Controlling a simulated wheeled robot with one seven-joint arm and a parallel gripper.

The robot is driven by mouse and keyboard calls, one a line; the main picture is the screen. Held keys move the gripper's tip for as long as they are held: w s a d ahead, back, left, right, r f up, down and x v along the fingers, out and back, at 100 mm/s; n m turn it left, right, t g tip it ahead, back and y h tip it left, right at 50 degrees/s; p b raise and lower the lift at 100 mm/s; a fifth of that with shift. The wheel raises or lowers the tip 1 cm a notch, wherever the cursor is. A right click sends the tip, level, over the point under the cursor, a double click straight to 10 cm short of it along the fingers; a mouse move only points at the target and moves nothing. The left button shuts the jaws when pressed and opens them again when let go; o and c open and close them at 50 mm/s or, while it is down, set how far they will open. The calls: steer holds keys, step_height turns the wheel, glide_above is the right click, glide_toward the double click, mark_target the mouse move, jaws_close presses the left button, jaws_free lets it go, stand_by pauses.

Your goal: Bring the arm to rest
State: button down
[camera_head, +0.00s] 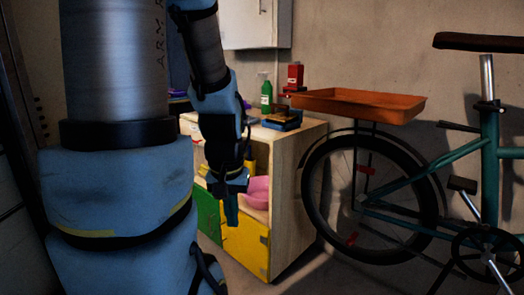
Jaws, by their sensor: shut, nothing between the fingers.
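My arm fills the left side of the head view, with a large blue and grey link close to the camera. Its far part hangs down in front of a wooden cabinet (298,185). My gripper (231,217) points downward at the cabinet's open front, and its fingers are shut with nothing between them. I cannot tell whether the gripper touches the cabinet.
A green bottle (266,94) and a red item (295,76) stand on top. An orange tray (358,103) is right of them, above the rear wheel of a teal bicycle (489,165).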

step_height(320, 180, up, 18)
steer(key=p, duration=1.5)
steer(key=shift+p, duration=0.4)
steer(key=shift+f, duration=0.1)
